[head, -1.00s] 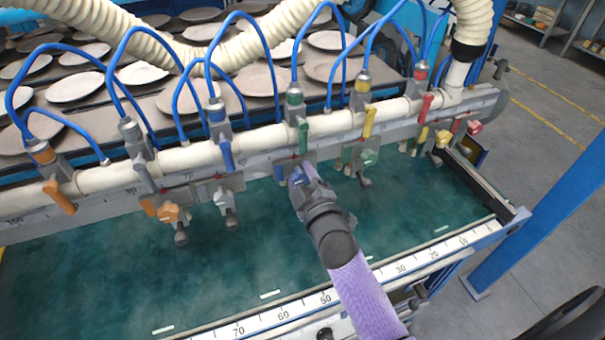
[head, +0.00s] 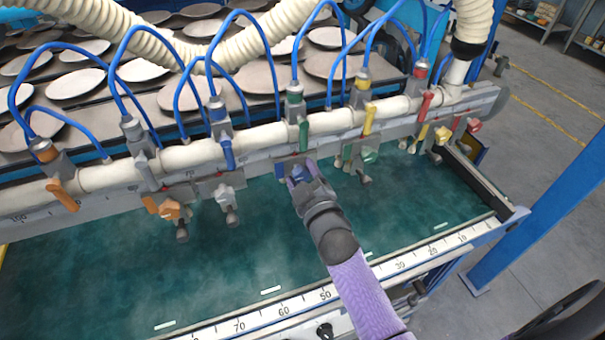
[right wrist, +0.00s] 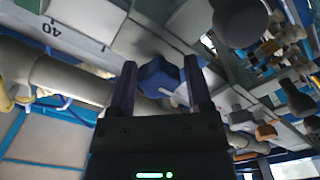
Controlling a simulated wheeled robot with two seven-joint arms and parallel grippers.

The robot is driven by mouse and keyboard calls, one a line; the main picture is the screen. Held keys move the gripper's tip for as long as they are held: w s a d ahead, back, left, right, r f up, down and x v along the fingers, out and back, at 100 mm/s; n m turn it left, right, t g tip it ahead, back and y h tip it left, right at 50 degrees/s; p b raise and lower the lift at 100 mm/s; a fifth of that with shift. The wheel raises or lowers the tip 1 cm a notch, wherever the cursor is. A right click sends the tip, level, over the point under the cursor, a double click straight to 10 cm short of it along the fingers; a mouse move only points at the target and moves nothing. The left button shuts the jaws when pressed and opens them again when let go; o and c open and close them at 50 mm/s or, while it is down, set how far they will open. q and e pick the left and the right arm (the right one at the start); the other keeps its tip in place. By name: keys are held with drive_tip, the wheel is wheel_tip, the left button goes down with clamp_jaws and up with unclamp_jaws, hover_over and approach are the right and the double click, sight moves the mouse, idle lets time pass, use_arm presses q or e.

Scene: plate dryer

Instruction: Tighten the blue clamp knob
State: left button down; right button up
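The blue clamp knob (head: 299,174) sits at the lower side of the grey rail, just beyond my right gripper's tips in the head view. In the right wrist view the blue knob (right wrist: 158,77) lies between the two dark fingers. My right gripper (head: 302,178) is open around the knob, with a finger on either side; the gaps look narrow, and any contact is unclear. It also shows in the right wrist view (right wrist: 159,82). My left gripper is not in view.
Coloured valve levers and blue hoses run above on the cream pipe (head: 190,154). The green bed (head: 120,280) below is clear, and a ruled edge (head: 285,309) runs along its front.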

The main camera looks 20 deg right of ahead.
drive_tip(key=shift+o, duration=1)
drive_tip(key=s+p, duration=0.1)
drive_tip(key=s, duration=0.9)
drive_tip(key=shift+a, duration=0.3)
